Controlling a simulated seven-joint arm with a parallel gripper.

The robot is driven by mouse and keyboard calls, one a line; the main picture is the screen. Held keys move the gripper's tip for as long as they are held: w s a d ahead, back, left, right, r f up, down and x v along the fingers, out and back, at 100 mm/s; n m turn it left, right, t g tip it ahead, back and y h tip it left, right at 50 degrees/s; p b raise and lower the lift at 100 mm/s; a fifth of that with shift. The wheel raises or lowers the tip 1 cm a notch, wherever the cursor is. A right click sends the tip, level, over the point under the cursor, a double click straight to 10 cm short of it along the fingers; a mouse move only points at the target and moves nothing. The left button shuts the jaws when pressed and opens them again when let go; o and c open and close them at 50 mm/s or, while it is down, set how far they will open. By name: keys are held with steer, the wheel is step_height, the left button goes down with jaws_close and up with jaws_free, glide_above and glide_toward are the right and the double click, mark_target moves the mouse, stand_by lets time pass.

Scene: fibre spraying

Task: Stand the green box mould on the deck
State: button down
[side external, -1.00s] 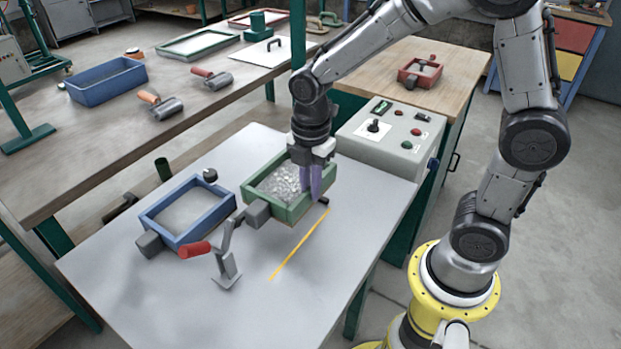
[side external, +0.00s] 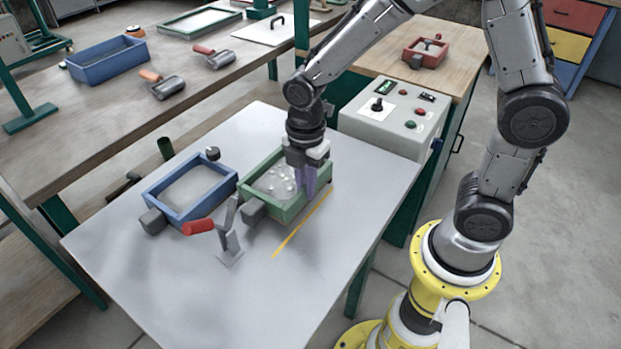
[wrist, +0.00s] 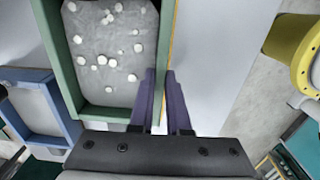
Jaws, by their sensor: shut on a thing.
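The green box mould (side external: 285,215) is a shallow open frame at or very near the grey deck (side external: 190,285), right of the blue mould. It looks level; whether its base touches the deck I cannot tell. It holds grey material with scattered white lumps. My gripper (side external: 314,190) is at its right side. In the wrist view the green mould (wrist: 60,55) fills the upper left, and the purple fingers of my gripper (wrist: 165,85) straddle its right wall, shut on it. The fingers hide part of that wall in the side view.
A blue mould (side external: 157,189) stands close left. A yellow line (side external: 300,224) runs along the deck beside the green mould. A control box (side external: 390,120) is behind right. The front deck is clear.

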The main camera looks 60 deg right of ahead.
steer(key=shift+w+a, duration=0.1)
steer(key=shift+a, duration=0.4)
steer(key=shift+f, duration=0.75)
steer(key=shift+f, duration=0.25)
